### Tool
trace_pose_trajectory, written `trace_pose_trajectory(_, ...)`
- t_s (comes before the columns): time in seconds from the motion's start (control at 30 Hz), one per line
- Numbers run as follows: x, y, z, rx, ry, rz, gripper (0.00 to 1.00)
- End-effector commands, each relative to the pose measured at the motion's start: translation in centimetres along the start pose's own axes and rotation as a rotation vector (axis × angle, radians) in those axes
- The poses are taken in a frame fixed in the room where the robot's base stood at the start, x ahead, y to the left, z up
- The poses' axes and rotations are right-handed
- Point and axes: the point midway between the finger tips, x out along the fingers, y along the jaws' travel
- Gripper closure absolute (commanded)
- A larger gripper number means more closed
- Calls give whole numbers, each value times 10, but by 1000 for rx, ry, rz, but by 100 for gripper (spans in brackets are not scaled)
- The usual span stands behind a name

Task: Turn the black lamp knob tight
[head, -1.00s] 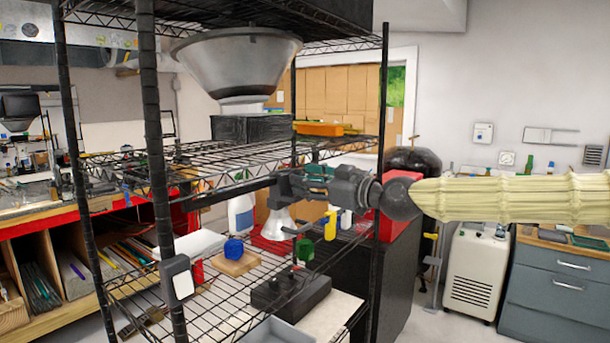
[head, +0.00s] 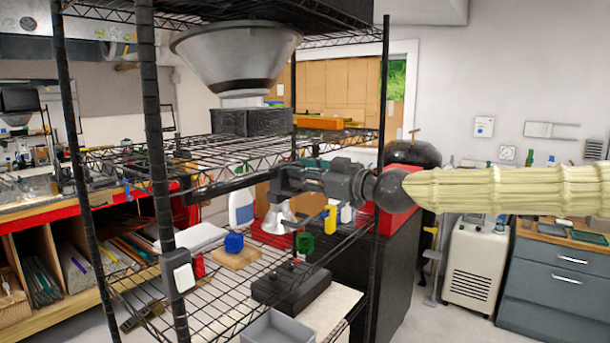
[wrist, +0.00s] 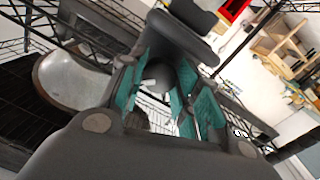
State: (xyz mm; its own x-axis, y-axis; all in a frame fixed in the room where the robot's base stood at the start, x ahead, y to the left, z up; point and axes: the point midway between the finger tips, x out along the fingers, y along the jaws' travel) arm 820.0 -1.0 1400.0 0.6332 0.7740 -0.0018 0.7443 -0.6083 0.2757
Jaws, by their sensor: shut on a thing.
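My gripper (head: 284,181) reaches in from the right between the rack's shelves, at the end of a dark bar. Its teal-padded fingers (wrist: 165,98) are shut around a dark rounded piece (wrist: 160,74), which appears to be the black lamp knob. The fingers hide much of it, and the contact is hard to see. The lamp's silver bell-shaped shade (head: 275,217) hangs just below the gripper in the head view. I cannot tell how tight the knob is.
Below are a blue block (head: 233,243), a green block (head: 305,243) and a black box (head: 291,288). A large grey funnel (head: 235,55) stands above.

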Motion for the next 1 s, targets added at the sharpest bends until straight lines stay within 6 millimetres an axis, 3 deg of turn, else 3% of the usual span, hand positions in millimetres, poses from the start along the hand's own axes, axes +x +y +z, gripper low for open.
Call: trace_pose_trajectory(1.0, 0, 2, 0, 695, -37, -11, 92)
